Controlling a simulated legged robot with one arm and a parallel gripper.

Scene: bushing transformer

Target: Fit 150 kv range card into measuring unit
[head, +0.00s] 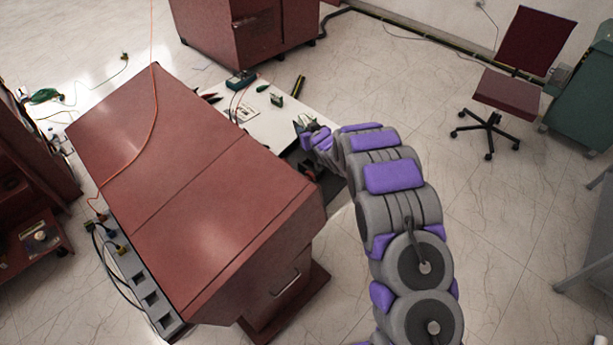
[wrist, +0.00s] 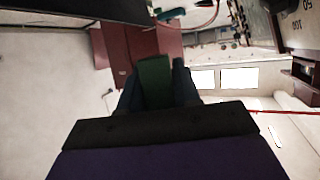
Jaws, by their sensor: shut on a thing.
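My gripper (wrist: 157,88) is shut on a green card (wrist: 154,80), which stands up between its two dark fingers in the wrist view. I take this to be the range card; no marking on it can be read. In the head view my gripper (head: 303,124) is small and partly hidden by my arm, above the right end of the white worktop. A panel (wrist: 297,22) with upside-down numbers such as 50 and 150 shows at the upper right of the wrist view, apart from the card. I cannot tell for sure that it is the measuring unit.
The large red cabinet (head: 210,190) stands left of my arm. A red chair (head: 505,85) stands at the right. The floor between chair and arm is clear.

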